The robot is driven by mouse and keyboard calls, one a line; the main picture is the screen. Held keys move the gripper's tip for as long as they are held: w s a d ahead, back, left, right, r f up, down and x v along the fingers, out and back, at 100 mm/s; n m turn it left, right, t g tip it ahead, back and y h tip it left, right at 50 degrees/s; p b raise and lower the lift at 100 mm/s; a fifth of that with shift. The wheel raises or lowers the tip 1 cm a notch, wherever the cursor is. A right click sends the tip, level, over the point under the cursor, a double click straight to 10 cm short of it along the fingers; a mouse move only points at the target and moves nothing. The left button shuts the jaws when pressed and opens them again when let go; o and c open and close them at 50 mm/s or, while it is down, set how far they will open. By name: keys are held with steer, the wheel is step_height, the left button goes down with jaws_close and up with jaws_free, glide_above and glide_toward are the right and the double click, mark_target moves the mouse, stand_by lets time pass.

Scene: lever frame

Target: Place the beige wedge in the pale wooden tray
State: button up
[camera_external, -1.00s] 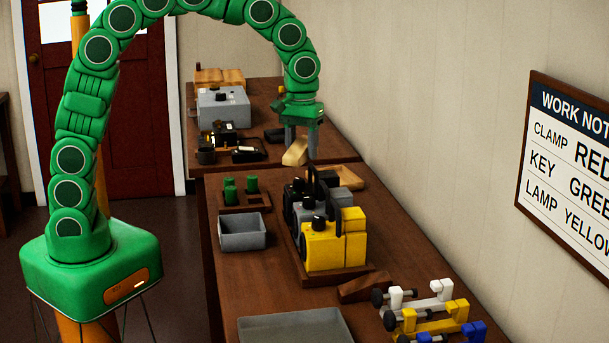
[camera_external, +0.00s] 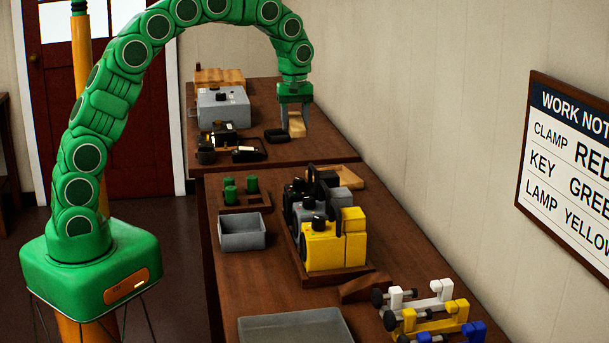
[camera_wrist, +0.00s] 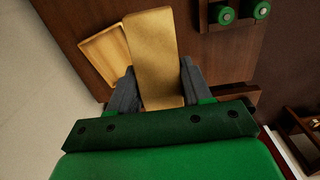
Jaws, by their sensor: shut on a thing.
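My gripper (camera_external: 293,128) is shut on the beige wedge (camera_external: 297,121) and holds it raised over the far part of the bench. In the wrist view, the wedge (camera_wrist: 153,50) sticks out between the two grey fingers of my gripper (camera_wrist: 158,86). The pale wooden tray (camera_external: 350,180) lies on the nearer bench by the wall, partly hidden behind dark and yellow devices. In the wrist view the tray (camera_wrist: 100,52) shows to the left of the wedge, lower down and partly covered by it and a finger. The part of the tray in sight looks empty.
A dark rack with green cylinders (camera_external: 251,185) and a grey bin (camera_external: 242,232) stand left of the yellow device (camera_external: 322,247). A grey box (camera_external: 222,107) and small black items stand on the far bench. The wall (camera_external: 420,110) closes off the right side.

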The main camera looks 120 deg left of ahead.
steer(key=shift+s+a+f, duration=0.1)
steer(key=shift+s+a, duration=0.2)
steer(key=shift+s, duration=0.1)
steer(key=shift+w+d+f, duration=0.1)
steer(key=shift+d+f, duration=0.05)
steer(key=shift+f, duration=2.25)
glide_above(350, 180)
steer(key=s+d, duration=0.3)
steer(key=s, duration=0.1)
steer(key=shift+f, duration=6.55)
steer(key=shift+f, duration=0.1)
steer(key=o, duration=1.1)
